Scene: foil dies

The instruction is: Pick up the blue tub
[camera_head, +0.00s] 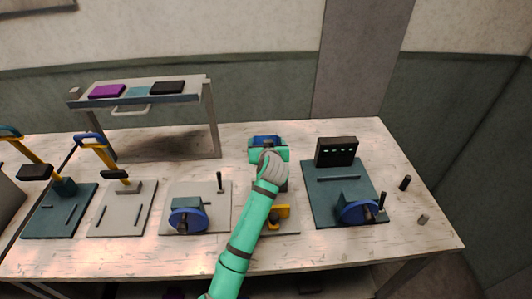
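A blue, open-topped thing (267,140), which looks like the blue tub, shows at the back of the table just beyond the end of my arm. My arm reaches from the bottom middle up to it, and its grey joint covers the near side. My gripper (270,153) is at or close to the blue thing, but its fingers are hidden. I cannot tell whether it touches or holds it.
A raised shelf (190,98) with purple, teal and black flat items stands at the back left. Base plates with blue-wheeled devices (188,219) and yellow-handled presses (95,143) line the table. A black box (336,151) stands right. Bare tabletop (235,143) lies left of my gripper.

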